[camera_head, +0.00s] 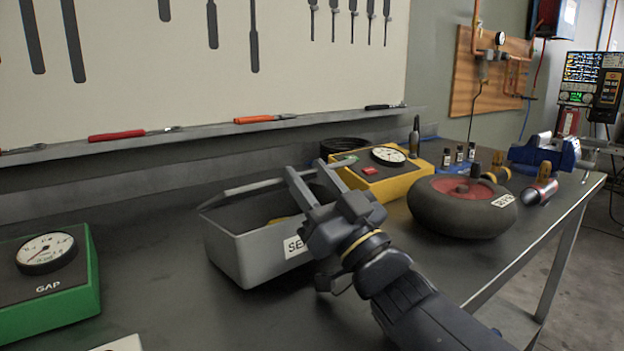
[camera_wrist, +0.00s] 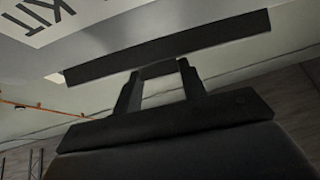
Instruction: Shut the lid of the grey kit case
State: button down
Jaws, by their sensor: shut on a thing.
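The grey kit case (camera_head: 232,244) stands on the bench left of centre in the head view, its label partly hidden behind my gripper. A thin grey bar, seemingly the edge of its lid (camera_head: 254,187), shows above the box, and the case is open. My gripper (camera_head: 308,169) reaches over the case from the right, its fingertips at that bar. In the wrist view, my gripper (camera_wrist: 160,68) is shut on a long dark strip (camera_wrist: 225,36), which I take for the lid's edge. A label reading "KIT" (camera_wrist: 50,18) is beside it. The lid's exact angle is unclear.
A green gauge box (camera_head: 75,285) stands at the left. A yellow gauge box (camera_head: 405,181) and a black roller wheel (camera_head: 460,215) stand right of the case. Bottles and a blue vise (camera_head: 545,152) are further right.

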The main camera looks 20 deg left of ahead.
jog(key=c, duration=1.2)
grip_release()
jog(key=shift+a+f, duration=0.1)
jog(key=shift+f, duration=0.15)
jog(key=o, duration=0.4)
jog(key=shift+r, duration=0.15)
jog(key=shift+c, duration=0.2)
notch_tip(320, 180, up, 10)
jog(key=p, duration=0.4)
notch_tip(320, 180, down, 10)
jog(key=b, duration=0.4)
jog(key=shift+w+r+p, duration=0.1)
jog(key=shift+r+p, duration=0.3)
